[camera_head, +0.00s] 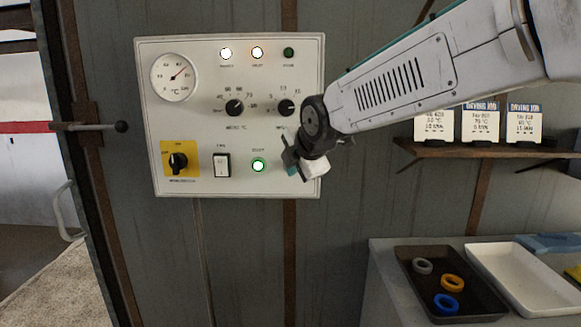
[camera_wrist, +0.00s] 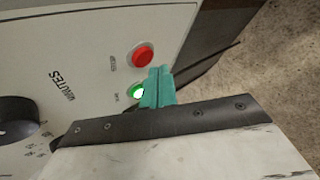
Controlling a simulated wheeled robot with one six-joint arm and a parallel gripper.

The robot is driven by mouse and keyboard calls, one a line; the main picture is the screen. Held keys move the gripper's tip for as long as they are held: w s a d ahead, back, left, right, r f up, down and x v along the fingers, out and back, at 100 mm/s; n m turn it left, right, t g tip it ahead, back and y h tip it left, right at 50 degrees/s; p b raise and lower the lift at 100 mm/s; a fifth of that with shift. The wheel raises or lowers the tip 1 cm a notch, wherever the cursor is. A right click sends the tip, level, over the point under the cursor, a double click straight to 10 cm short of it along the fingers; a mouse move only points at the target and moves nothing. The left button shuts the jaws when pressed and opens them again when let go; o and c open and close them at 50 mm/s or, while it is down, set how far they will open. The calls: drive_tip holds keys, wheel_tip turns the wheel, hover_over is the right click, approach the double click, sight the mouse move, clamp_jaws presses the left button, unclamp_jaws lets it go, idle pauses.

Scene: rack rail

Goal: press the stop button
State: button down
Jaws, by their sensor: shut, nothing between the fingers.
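The control panel (camera_head: 214,130) is a pale plate on a grey wall. A red round button, which looks like the stop button (camera_wrist: 142,55), shows in the wrist view just above and left of my fingertips; its label is too small to read. In the head view my gripper hides it. A lit green button (camera_head: 258,165) sits low on the panel; it also shows in the wrist view (camera_wrist: 138,92), partly behind the fingertips. My gripper (camera_head: 291,170) is shut and empty, its teal tips (camera_wrist: 158,87) near the panel's lower right. I cannot tell whether they touch it.
The panel also has a dial gauge (camera_head: 175,77), knobs, a white rocker switch (camera_head: 222,165) and a yellow-backed rotary switch (camera_head: 178,161). A shelf (camera_head: 480,150) with cards is at right. Below are a dark tray (camera_head: 411,259) with rings and a white tray (camera_head: 528,282).

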drive_tip(key=shift+w, duration=0.15)
drive_tip(key=shift+w, duration=0.25)
drive_tip(key=shift+w, duration=0.4)
idle(0.5)
idle(0.4)
drive_tip(key=shift+s, duration=0.8)
drive_tip(key=shift+s, duration=0.1)
drive_tip(key=s, duration=0.5)
drive_tip(key=shift+w, duration=0.1)
idle(0.4)
